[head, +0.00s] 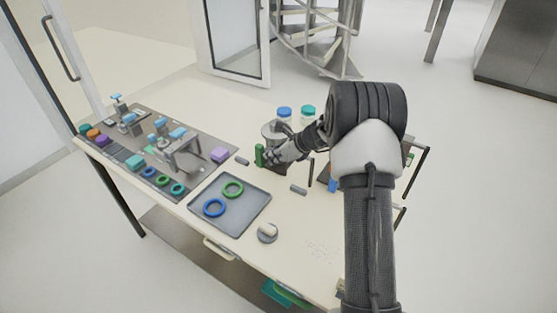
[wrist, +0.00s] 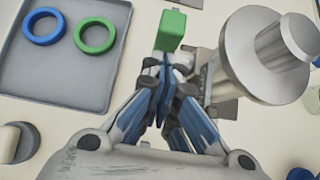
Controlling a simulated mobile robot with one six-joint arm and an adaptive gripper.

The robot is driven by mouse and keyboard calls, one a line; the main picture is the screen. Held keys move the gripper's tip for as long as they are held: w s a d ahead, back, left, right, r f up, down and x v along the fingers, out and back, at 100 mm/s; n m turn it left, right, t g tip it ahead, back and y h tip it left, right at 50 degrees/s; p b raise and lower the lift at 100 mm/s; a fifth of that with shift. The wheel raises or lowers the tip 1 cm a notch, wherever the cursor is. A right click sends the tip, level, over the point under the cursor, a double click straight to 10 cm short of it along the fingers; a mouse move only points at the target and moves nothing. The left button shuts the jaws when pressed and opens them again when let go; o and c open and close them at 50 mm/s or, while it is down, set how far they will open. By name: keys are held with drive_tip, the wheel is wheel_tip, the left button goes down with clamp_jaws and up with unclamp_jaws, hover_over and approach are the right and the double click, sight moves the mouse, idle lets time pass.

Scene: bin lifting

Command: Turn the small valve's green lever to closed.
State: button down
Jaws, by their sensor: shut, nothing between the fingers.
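The valve's green lever (wrist: 171,30) shows at the top centre of the wrist view, just beyond my fingertips. In the head view the green lever (head: 259,155) stands upright beside a grey metal cylindrical body (head: 271,130). The same metal body, with a wide round flange (wrist: 268,55), fills the upper right of the wrist view. My gripper (wrist: 165,62) is shut and empty, its fingertips close to the lever's near end. I cannot tell whether they touch it. In the head view my gripper (head: 268,158) is right next to the lever, and the arm hides part of the valve.
A grey tray (head: 244,220) with a blue ring (head: 214,208) and a green ring (head: 233,189) lies left of my gripper. A dark board with several fixtures (head: 180,150) is farther left. Jars with blue and teal lids (head: 284,113) stand behind. A round knob (head: 267,233) sits near the front edge.

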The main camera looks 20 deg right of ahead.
drive_tip(key=shift+r+p, duration=0.15)
drive_tip(key=shift+p, duration=0.4)
drive_tip(key=shift+r+p, duration=0.15)
drive_tip(key=shift+p, duration=0.35)
drive_tip(key=shift+w+p, duration=0.1)
drive_tip(key=shift+p, duration=0.25)
drive_tip(key=shift+w+a+r+g+h+p, duration=0.15)
drive_tip(key=shift+g+h+p, duration=0.25)
drive_tip(key=shift+p, duration=1)
